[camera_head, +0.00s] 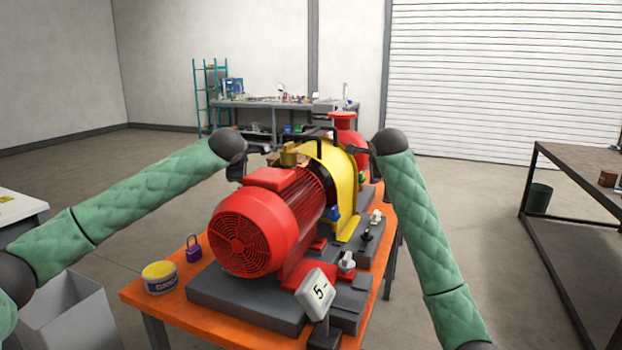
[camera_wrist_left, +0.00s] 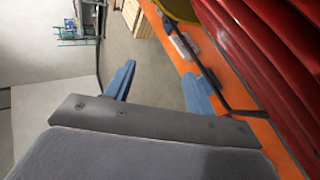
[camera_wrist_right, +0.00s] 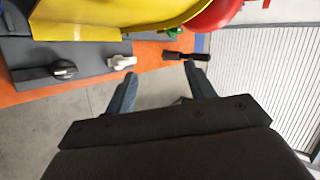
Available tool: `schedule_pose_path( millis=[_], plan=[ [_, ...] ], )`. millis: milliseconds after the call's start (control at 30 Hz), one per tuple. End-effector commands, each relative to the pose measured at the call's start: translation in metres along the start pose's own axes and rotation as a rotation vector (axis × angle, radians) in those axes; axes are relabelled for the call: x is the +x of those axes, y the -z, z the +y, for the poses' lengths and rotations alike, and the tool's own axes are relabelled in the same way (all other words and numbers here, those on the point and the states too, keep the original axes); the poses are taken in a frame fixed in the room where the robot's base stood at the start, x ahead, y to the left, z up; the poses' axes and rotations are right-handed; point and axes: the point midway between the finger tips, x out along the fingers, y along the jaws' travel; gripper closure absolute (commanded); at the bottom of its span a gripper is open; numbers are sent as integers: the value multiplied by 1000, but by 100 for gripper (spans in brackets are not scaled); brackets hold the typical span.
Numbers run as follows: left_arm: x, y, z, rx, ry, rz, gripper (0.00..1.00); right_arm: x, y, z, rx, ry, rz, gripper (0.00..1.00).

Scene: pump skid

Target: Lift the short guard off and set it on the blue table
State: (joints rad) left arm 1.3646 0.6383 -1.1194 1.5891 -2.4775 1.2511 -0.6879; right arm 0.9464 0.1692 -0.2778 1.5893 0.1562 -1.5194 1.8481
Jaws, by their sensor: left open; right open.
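The guard (camera_head: 343,185) is a yellow arched cover over the coupling between the red motor (camera_head: 255,225) and the red pump (camera_head: 345,125). Black handle bars (camera_head: 322,130) show at its top. Its yellow side also shows in the right wrist view (camera_wrist_right: 120,18). My left gripper (camera_wrist_left: 158,85) is open and empty, beside the motor's left side; in the head view it is partly hidden by my wrist. My right gripper (camera_wrist_right: 160,88) is open and empty, to the right of the guard and apart from it. No blue table is recognisable in these views.
The skid stands on an orange table (camera_head: 170,312) with a yellow tin (camera_head: 160,278), a purple padlock (camera_head: 193,250) and a number 5 sign (camera_head: 317,292). A dark table (camera_head: 580,165) stands right, a cluttered workbench (camera_head: 285,104) behind. The floor between is clear.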

Motion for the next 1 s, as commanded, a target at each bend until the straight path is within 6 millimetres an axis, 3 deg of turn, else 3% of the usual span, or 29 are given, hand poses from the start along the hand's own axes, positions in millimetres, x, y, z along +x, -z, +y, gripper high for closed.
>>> schedule_pose_path(
  millis=[800,1000],
  plan=[
    [122,-1,-1,-1,1,0,45,122,0,0,-1,-2,1,45],
    [136,-7,0,1,0,-1,45,136,-6,-1,-2,1,0,45]
  ],
)
